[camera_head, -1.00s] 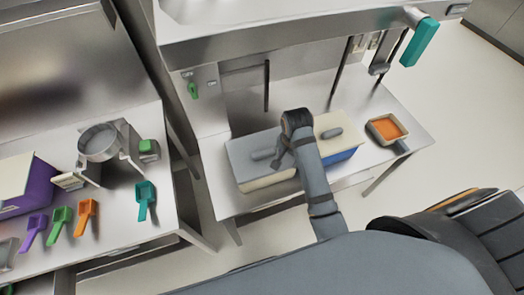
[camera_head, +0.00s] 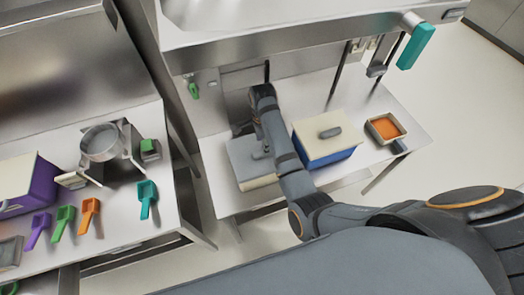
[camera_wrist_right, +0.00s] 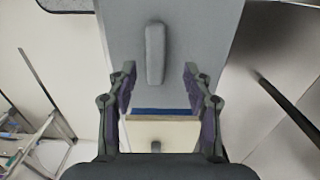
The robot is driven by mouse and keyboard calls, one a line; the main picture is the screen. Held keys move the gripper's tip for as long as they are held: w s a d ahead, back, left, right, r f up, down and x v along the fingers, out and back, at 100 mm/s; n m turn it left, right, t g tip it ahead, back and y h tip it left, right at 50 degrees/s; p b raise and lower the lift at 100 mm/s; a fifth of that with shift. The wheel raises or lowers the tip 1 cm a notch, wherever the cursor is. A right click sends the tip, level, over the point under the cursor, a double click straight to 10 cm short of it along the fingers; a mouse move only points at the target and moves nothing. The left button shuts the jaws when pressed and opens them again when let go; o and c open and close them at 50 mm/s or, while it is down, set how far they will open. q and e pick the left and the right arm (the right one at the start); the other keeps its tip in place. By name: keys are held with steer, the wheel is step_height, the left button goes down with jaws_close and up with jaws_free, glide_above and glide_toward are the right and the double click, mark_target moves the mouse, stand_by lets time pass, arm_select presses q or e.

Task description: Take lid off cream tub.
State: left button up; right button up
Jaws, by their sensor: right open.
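The cream tub (camera_head: 262,183) stands on the steel table in the head view, and its grey lid (camera_head: 246,165) is on it. The lid has a raised grey handle, which shows in the wrist view as a bar handle (camera_wrist_right: 155,53). My right gripper (camera_head: 246,128) is over the far side of the lid, and my forearm hides the lid's right part. In the wrist view my right gripper (camera_wrist_right: 159,70) is open and empty, with the handle seen between and beyond its fingertips. My left gripper is not in view.
A blue tub (camera_head: 330,156) with a cream lid (camera_head: 318,133) stands just right of the cream tub. Right of that is a container of orange contents (camera_head: 385,127). A side counter at left holds several coloured scoops and a purple tub (camera_head: 42,191). A steel shelf overhangs behind.

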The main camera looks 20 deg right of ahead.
steer(key=shift+s+f+p, duration=0.1)
steer(key=shift+f+p, duration=0.05)
steer(key=shift+p, duration=0.15)
steer(key=f, duration=0.1)
steer(key=f+p, duration=0.2)
steer(key=f, duration=0.1)
steer(key=shift+s+d, duration=0.15)
steer(key=shift+s, duration=0.1)
steer(key=shift+f, duration=0.45)
jaws_close()
